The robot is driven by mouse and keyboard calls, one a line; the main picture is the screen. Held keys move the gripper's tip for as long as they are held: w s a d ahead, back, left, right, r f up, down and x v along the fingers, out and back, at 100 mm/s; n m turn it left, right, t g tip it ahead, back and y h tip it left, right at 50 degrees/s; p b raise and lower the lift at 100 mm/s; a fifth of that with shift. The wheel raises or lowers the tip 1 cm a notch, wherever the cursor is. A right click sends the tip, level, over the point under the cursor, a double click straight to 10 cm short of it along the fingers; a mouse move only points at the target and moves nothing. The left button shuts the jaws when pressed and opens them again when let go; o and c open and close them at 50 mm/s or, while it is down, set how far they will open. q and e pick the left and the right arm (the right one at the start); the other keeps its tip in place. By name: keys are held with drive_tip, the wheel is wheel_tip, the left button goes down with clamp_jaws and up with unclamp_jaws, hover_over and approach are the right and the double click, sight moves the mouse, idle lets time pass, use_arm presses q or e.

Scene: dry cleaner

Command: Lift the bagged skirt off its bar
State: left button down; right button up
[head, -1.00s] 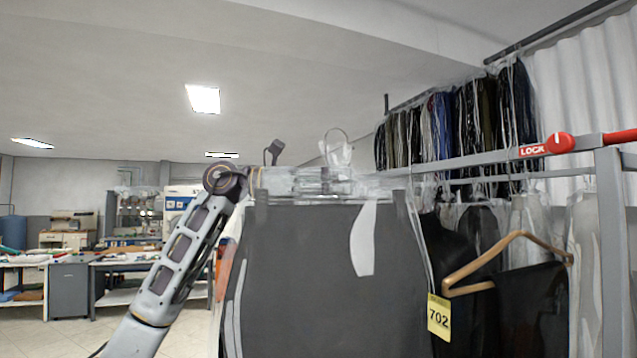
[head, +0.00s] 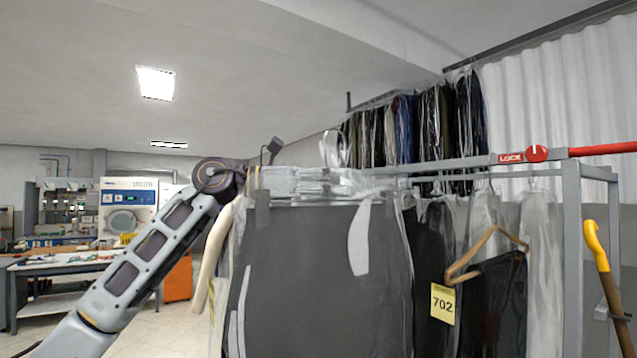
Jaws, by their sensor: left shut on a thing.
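The bagged skirt (head: 312,270) is a dark grey skirt in clear plastic, large in the middle of the head view. Its clear hanger top (head: 310,182) and a pale hook (head: 333,148) show above it. My left arm comes in from the lower left, and its wrist is at the skirt's upper left corner. My left gripper (head: 272,160) shows only in part there, shut on the bagged skirt; its fingertips are mostly hidden by the wrist and plastic. Whether the hook touches the grey bar (head: 440,163) behind cannot be told. My right gripper is not in view.
Right of the skirt hang dark garments, a wooden hanger (head: 487,255) and a yellow 702 tag (head: 443,303). A grey rack post (head: 572,270) and a red LOCK handle (head: 537,154) stand at right. Bagged clothes (head: 415,125) hang behind. Open floor and a table (head: 80,265) lie left.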

use_arm(q)
drive_tip(key=shift+d, duration=0.15)
drive_tip(key=shift+s+a, duration=0.25)
drive_tip(key=shift+a, duration=0.3)
drive_tip(key=shift+s+a+b, duration=0.55)
drive_tip(key=shift+a, duration=0.15)
drive_tip(key=shift+s+a+b, duration=0.45)
drive_tip(key=shift+s+a, duration=0.05)
drive_tip(key=shift+a, duration=0.2)
drive_tip(key=shift+s+a+b, duration=0.55)
drive_tip(key=shift+s+a, duration=0.1)
drive_tip(key=shift+a, duration=0.2)
drive_tip(key=shift+s+a+b, duration=0.5)
drive_tip(key=shift+s+a, duration=0.2)
drive_tip(key=shift+a, duration=0.2)
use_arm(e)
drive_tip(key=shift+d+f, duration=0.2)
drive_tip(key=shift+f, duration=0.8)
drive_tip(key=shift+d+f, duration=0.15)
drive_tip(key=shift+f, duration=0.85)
use_arm(q)
drive_tip(key=shift+a, duration=0.1)
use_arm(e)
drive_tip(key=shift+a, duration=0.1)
